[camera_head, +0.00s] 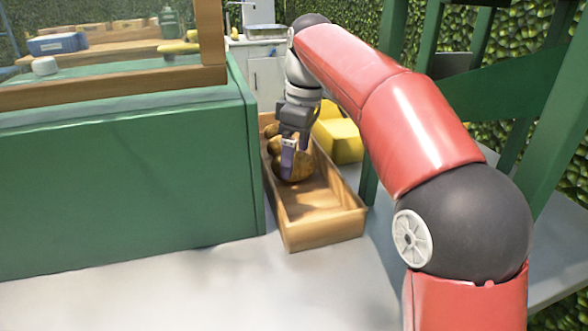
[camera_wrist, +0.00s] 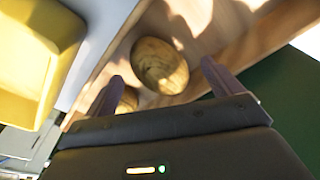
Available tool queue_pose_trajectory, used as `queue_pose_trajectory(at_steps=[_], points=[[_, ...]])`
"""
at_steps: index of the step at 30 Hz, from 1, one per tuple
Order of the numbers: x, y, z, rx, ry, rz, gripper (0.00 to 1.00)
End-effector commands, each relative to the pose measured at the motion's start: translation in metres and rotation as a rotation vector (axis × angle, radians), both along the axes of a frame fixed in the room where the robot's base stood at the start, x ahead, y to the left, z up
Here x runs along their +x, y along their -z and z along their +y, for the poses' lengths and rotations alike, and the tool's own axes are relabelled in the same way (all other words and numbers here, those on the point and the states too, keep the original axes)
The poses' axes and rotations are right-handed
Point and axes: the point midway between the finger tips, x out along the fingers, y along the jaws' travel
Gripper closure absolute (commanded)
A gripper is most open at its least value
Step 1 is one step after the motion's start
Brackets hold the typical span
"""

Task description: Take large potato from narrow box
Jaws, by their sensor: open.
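A narrow wooden box (camera_head: 322,235) stands on the pale floor right of the green counter. A large brown potato (camera_head: 299,170) lies inside it, and smaller-looking potatoes (camera_head: 271,131) lie toward its far end. My gripper (camera_head: 289,165) reaches down into the box at the large potato and partly hides it. In the wrist view, a rounded yellow-brown potato (camera_wrist: 160,66) shows between and just beyond the fingertips of my open gripper (camera_wrist: 162,70). I cannot tell whether the fingers touch it. Parts of other potatoes (camera_wrist: 128,99) show behind the fingers.
A yellow crate (camera_head: 340,139) stands close to the box's right side and shows at the upper left in the wrist view (camera_wrist: 30,60). The green counter (camera_head: 130,180) borders the box on the left. Green posts (camera_head: 372,165) stand at right. The box's near end is empty.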

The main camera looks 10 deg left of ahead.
Motion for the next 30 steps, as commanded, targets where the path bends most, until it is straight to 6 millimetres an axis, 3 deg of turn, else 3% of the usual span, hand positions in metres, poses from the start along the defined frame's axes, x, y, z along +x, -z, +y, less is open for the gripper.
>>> queue_pose_trajectory(at_steps=[4, 13, 26, 30], points=[[0.000, 0.021, 0.002, 0.000, 0.000, 0.000, 0.09], [0.001, 0.025, 0.003, 0.000, 0.000, -0.001, 0.09], [0.001, 0.025, 0.003, 0.000, 0.000, -0.001, 0.63], [0.001, 0.024, 0.003, 0.000, 0.000, -0.001, 0.64]])
